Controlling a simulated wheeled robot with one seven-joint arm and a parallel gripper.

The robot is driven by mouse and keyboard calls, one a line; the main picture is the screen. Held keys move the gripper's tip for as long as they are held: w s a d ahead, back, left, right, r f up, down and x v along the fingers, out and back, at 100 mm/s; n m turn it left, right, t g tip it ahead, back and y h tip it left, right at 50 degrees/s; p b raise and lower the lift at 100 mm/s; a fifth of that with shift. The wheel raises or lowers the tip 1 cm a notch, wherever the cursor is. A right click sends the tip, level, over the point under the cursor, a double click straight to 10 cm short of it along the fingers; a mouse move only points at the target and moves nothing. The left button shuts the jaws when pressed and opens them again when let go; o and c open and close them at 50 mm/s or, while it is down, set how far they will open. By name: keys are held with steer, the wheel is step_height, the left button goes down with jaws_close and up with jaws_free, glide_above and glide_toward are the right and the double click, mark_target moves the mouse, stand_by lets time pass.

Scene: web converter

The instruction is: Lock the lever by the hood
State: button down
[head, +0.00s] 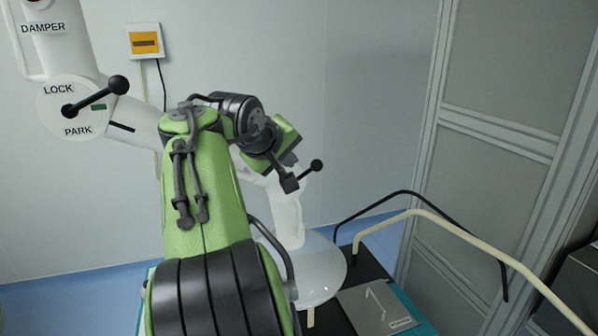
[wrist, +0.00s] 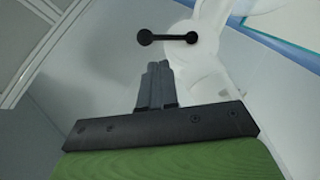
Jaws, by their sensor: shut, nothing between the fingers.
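A black lever with a ball knob (head: 316,165) sits on the white jointed arm just above the white hood (head: 322,272). In the wrist view the lever (wrist: 168,38) shows whole, a short bar with a ball at each end, lying nearly level ahead of the fingertips. My gripper (head: 289,185) is beside the lever, just left of its knob in the head view. In the wrist view my gripper (wrist: 156,66) has its fingers together and empty, with the lever beyond the tips. I cannot tell whether they touch. No lock marking shows at this lever.
A second black lever (head: 95,97) is on a round disc marked LOCK and PARK at upper left, under a DAMPER label. A yellow-fronted box (head: 145,41) hangs on the wall. A cream rail (head: 440,222) and grey panels (head: 500,130) stand at right.

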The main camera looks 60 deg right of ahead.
mark_target(307, 172)
steer(key=x, duration=1)
steer(key=shift+d+f, duration=0.1)
steer(key=shift+f, duration=0.1)
steer(key=shift+d+f, duration=0.15)
steer(key=shift+f, duration=0.05)
steer(key=shift+s+d+f, duration=0.15)
steer(key=shift+s+f, duration=0.1)
steer(key=shift+f, duration=0.05)
